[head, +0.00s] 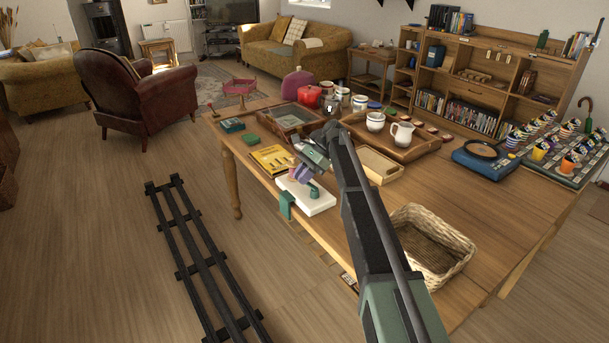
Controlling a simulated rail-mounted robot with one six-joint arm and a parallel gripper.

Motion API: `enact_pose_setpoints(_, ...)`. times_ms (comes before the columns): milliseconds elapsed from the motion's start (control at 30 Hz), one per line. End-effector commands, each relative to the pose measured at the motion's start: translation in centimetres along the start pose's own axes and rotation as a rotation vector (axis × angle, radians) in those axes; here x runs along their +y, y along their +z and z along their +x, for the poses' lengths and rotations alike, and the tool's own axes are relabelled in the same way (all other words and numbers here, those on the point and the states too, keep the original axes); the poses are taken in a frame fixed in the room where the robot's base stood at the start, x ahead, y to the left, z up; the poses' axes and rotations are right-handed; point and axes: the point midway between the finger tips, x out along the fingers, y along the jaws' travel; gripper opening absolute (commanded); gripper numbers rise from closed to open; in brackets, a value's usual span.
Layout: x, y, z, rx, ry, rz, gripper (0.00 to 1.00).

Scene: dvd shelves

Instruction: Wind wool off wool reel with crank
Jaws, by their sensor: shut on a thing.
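The wool reel stands near the table's left edge. It has a white base (318,207), a green clamp (287,205) at the edge and purple wool (300,173) above the base. My gripper (308,160) reaches down to the top of the reel from the right and is shut on its crank. The crank is mostly hidden behind the fingers, and the exact grip is too small to see. My arm hides part of the reel's right side.
A yellow box (269,158) lies just behind the reel. A pale wooden tray (380,164) stands right of my arm, with a wicker basket (433,245) nearer the front. A tray of cups and a jug (401,134) is behind. Dark rails run along the floor at left.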

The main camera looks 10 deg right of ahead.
Motion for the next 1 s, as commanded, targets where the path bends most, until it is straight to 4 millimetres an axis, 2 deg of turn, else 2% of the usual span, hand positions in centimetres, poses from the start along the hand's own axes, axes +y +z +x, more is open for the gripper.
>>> enact_pose_setpoints(300,0.21,0.37,0.4,0.002,0.08,-0.079,0.0)
enact_pose_setpoints(800,0.31,0.41,0.45,0.002,0.092,-0.091,0.0)
enact_pose_setpoints(833,0.31,0.41,0.45,0.002,0.092,-0.091,0.23)
enact_pose_setpoints(967,0.31,0.41,0.44,0.002,0.092,-0.091,0.43)
enact_pose_setpoints(1000,0.3,0.4,0.44,0.002,0.092,-0.091,0.44)
